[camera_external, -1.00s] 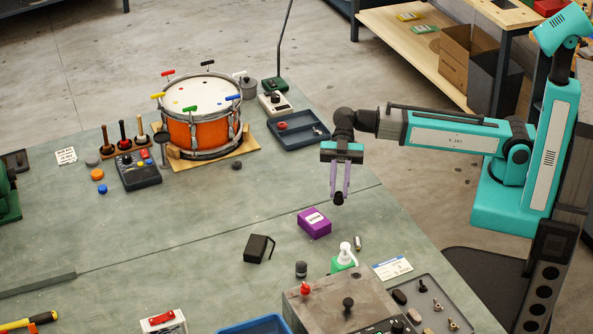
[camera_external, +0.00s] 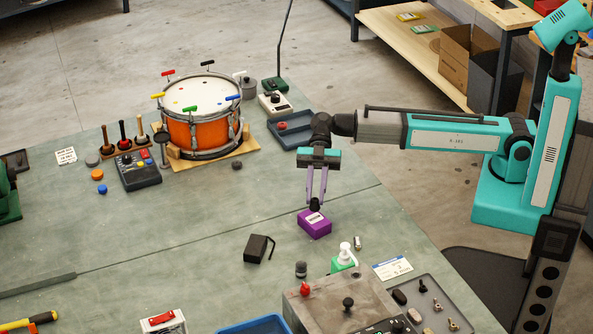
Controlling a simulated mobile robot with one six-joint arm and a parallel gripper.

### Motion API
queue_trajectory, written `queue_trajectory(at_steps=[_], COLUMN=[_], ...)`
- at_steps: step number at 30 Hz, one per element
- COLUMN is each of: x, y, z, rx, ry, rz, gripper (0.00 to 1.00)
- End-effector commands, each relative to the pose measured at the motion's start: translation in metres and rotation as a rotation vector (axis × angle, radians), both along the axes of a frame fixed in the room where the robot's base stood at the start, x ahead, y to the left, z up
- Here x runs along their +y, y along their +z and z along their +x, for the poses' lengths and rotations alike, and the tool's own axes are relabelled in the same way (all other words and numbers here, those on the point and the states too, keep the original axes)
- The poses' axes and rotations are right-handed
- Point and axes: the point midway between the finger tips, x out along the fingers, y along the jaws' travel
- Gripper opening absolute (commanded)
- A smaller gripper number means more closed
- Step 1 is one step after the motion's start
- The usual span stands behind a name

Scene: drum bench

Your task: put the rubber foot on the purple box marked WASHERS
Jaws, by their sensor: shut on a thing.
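The purple box (camera_external: 314,228) with a white label sits on the green bench, right of the middle. The label's print is too small to read surely. My gripper (camera_external: 316,200) points down over the box, with its two purple fingers shut on the small black rubber foot (camera_external: 315,205). The foot is at the back part of the box top in the picture. I cannot tell whether it touches the top or is a little above it.
A black block with a bent rod (camera_external: 257,248) lies left of the box. A green and white bottle (camera_external: 344,257) and a small dark cylinder (camera_external: 301,269) stand in front. A drum (camera_external: 202,134) and a blue-grey tray (camera_external: 300,143) are behind.

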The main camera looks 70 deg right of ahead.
Motion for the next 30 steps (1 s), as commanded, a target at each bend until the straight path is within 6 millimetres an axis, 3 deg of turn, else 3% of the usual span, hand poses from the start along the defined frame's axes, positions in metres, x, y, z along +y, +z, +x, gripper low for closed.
queue_trajectory(at_steps=[7, 18, 30], x=[0.0, 0.0, 0.0], y=[-0.005, -0.033, -0.036], z=[0.0, 0.0, 0.0], rx=[0.002, 0.001, 0.0], ry=[-0.001, 0.0, 0.0], rz=[0.0, 0.0, 0.0], gripper=[0.0, 0.0, 0.0])
